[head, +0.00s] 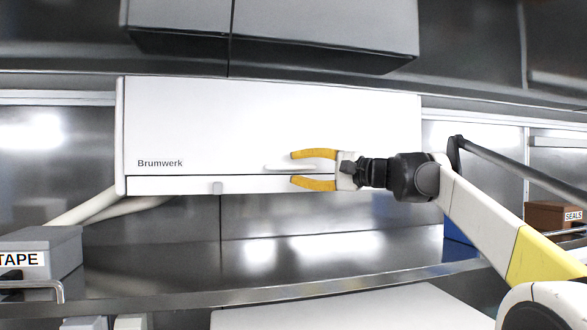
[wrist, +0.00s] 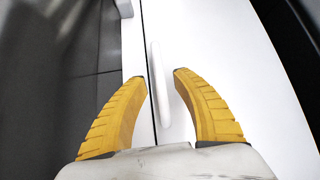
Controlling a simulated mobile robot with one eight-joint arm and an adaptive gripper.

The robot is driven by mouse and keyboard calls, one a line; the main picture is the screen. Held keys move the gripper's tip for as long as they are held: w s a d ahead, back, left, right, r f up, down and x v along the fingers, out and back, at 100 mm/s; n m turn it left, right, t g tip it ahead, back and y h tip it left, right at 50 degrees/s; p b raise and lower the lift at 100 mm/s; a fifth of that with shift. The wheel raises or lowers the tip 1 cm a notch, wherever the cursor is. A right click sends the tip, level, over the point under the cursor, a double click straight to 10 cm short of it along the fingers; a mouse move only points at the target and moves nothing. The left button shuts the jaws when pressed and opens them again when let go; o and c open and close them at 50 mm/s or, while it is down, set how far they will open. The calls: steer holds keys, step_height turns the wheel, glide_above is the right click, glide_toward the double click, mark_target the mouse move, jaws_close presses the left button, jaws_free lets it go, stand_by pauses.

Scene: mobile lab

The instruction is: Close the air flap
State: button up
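A wide white unit marked Brumwerk (head: 230,120) hangs on the back wall in the head view. A white bar handle (head: 285,167) sits on the panel just above the seam. My gripper (head: 293,169) is open at the handle's right end. In the wrist view the handle (wrist: 158,85) lies ahead, between the two spread yellow fingers (wrist: 160,75), with gaps on both sides. Whether the panel stands slightly ajar cannot be told.
Grey cabinets (head: 325,25) hang above the unit. A steel counter (head: 170,285) runs below, mostly clear in the middle. A grey TAPE box (head: 55,250) stands at left and a brown SEALS box (head: 545,215) at right. A pale hose (head: 90,207) leaves the unit's lower left.

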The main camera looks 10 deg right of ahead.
steer(key=v, duration=1)
steer(key=shift+s+d, duration=0.2)
steer(key=shift+d, duration=0.05)
steer(key=s+a+f+n+g+h, duration=0.1)
steer(key=s+a+f+g+h, duration=0.1)
steer(key=s+a+f, duration=0.45)
steer(key=s+a+f+n+g+h, duration=0.1)
steer(key=s+a+f+g+h, duration=0.15)
steer(key=f, duration=0.75)
steer(key=s+a+f+n+g+h, duration=0.1)
steer(key=s+a+f+h, duration=0.1)
steer(key=s+a+f, duration=0.45)
steer(key=s+d+f+n+h, duration=0.3)
steer(key=s+f, duration=0.4)
steer(key=f, duration=0.5)
steer(key=s+d+f+n+h, duration=0.35)
steer(key=s+f, duration=0.45)
steer(key=f, duration=0.4)
step_height(320, 180, down, 39)
steer(key=m+b, duration=0.1)
steer(key=b, duration=3.8)
steer(key=shift+w+f, duration=0.15)
steer(key=shift+w, duration=0.3)
